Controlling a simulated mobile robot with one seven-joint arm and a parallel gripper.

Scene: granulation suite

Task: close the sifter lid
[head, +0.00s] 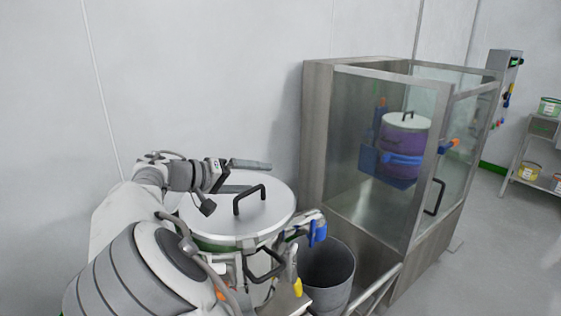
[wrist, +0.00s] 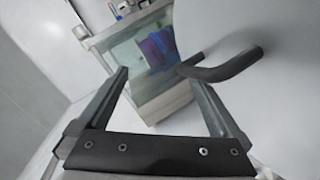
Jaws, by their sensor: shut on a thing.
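The sifter lid (head: 215,212) is a round, pale metal disc with a black bar handle (head: 250,200). It lies over the sifter at lower middle in the head view, and the rim looks nearly level. I cannot tell whether it is fully seated. My gripper (head: 262,165) is over the far part of the lid, behind the handle, pointing right. In the wrist view my gripper (wrist: 155,73) has its two fingers apart. The handle (wrist: 232,68) shows there beside the right fingertip. What the fingers bear on is not clear.
A glass-walled booth (head: 385,150) stands close to the right, with a purple container (head: 402,138) inside. A grey bin (head: 328,275) stands between sifter and booth. Shelving (head: 535,150) is at far right. The wall (head: 200,70) is close behind; open floor (head: 480,250) lies at right.

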